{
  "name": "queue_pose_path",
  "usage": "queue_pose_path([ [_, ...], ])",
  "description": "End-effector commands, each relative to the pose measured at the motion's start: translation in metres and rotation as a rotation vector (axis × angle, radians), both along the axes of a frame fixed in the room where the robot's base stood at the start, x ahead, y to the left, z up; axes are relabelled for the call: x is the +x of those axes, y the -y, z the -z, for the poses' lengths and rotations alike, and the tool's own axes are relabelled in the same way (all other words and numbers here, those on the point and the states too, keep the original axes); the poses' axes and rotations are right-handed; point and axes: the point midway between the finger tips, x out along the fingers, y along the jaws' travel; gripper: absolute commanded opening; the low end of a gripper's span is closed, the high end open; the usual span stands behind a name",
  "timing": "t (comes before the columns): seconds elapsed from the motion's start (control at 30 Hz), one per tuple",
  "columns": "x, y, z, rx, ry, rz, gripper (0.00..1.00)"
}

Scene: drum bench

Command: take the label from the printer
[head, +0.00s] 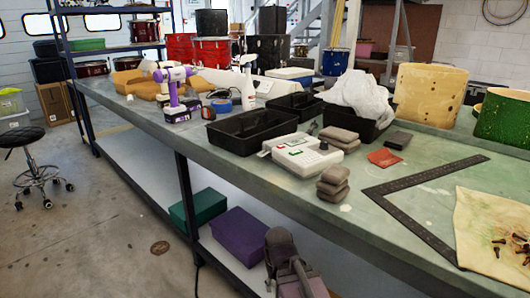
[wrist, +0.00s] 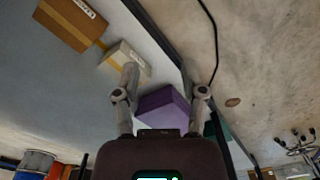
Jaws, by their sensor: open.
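The printer (head: 318,157) is a pale grey device with a dark part on top and small green and red marks. It sits on the bench, right of the middle in the head view. A small pale piece (head: 265,153) shows at its left end; I cannot tell for sure if it is the label. My gripper (wrist: 160,88) is open and empty in the wrist view, its two grey fingers spread apart. It is away from the printer, below the bench-top level, with the lower shelf and floor behind it. The wrist view does not show the printer.
A black tray (head: 250,132) stands just behind the printer. Stacked grey pads (head: 332,184) lie in front of it, a red sheet (head: 384,158) and a metal square (head: 405,182) to the right. A purple box (head: 240,235) and green box (head: 197,210) stand on the shelf below.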

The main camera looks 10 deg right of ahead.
Motion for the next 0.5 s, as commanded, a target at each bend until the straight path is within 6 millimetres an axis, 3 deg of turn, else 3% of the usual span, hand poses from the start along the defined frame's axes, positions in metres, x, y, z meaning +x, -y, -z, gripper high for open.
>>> queue_pose_path([
  [0.5, 0.009, 0.000, -0.081, 0.000, 0.010, -0.040, 0.54],
])
